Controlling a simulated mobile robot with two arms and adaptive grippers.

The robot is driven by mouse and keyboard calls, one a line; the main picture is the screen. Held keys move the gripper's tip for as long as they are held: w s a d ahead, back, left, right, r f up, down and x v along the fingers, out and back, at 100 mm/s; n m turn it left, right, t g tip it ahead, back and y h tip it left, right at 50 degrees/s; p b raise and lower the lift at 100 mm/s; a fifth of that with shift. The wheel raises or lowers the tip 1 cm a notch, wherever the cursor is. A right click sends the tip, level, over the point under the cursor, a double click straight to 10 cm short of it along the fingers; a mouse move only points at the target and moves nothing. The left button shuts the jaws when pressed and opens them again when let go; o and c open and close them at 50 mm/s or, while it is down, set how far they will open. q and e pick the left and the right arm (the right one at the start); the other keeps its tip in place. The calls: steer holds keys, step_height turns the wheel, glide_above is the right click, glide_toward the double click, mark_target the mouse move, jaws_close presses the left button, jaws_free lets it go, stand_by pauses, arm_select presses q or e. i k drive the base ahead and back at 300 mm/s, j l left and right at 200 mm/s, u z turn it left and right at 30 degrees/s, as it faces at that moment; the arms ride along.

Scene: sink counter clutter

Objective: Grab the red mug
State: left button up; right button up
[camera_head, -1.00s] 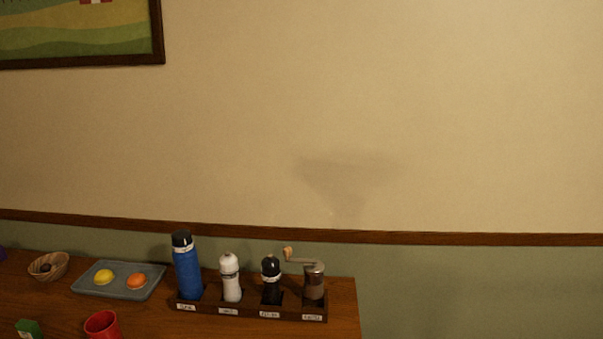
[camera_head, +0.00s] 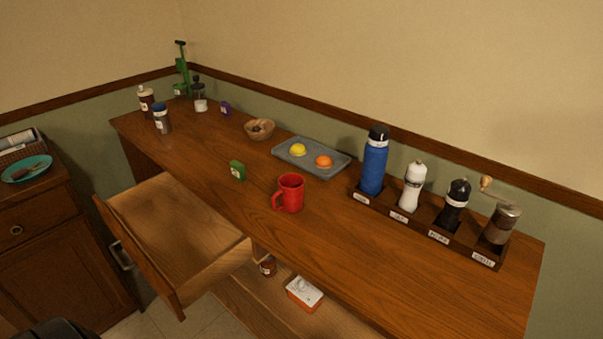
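The red mug (camera_head: 291,193) stands upright on the wooden counter (camera_head: 330,238), near the middle of the view. Its handle points to the left and toward the front edge. Nothing touches it. Neither of my grippers can be made out in the head view. A dark shape is cut off at the bottom left edge, and I cannot tell what it is.
An open, empty-looking drawer (camera_head: 180,235) juts out at the front left. A shelf lies below.

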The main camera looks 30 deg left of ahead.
mark_target(291, 192)
steer(key=u, duration=1.05)
steer(key=i+j+z, duration=0.15)
steer(key=j+z, duration=0.2)
steer(key=i+j+z, duration=0.1)
steer(key=j+z, duration=0.15)
steer(key=z, duration=0.15)
